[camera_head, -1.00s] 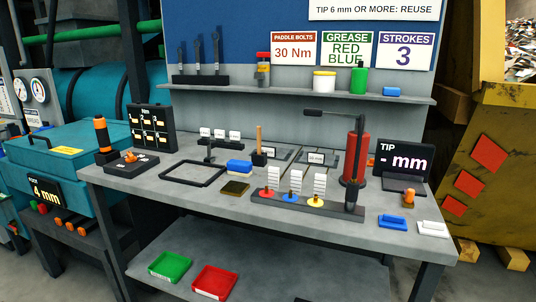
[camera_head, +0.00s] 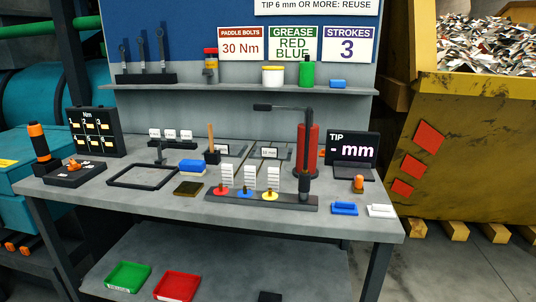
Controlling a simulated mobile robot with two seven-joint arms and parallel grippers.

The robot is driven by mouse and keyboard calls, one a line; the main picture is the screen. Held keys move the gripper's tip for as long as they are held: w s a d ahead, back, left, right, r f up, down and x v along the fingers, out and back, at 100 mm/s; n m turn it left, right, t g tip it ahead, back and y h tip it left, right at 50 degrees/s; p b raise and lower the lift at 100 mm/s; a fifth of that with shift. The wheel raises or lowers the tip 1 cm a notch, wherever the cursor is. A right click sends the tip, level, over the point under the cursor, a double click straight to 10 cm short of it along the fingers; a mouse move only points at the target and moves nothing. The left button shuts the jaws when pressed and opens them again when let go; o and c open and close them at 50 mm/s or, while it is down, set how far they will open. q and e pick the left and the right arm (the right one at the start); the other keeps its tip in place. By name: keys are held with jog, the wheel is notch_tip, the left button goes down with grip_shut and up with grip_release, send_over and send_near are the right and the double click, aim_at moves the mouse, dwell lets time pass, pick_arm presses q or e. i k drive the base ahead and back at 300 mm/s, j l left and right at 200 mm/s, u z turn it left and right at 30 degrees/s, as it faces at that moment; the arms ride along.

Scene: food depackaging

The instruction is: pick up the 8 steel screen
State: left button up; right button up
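Flat grey plates with small white labels lie at the back of the workbench (camera_head: 120,195). One plate (camera_head: 231,150) is just right of the wooden-handled tool, and another (camera_head: 270,153) is further right, left of the red cylinder. They look like the screens, but the labels are too small to read, so I cannot tell which is the 8. The wooden-handled tool and the white tag stacks partly hide the plates. Neither of my grippers is in view.
A tip display (camera_head: 352,150) is at right. Green (camera_head: 128,275) and red (camera_head: 176,285) trays are below. A yellow bin (camera_head: 470,140) stands at right.

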aim_at(227, 150)
jog(key=z, duration=0.45)
jog(key=i+j+z, duration=0.1)
jog(key=j+z, duration=0.3)
jog(key=i+j+z, duration=0.1)
jog(key=j+z, duration=0.55)
jog(key=z, duration=0.2)
jog(key=j+z, duration=0.4)
jog(key=k+l, duration=0.05)
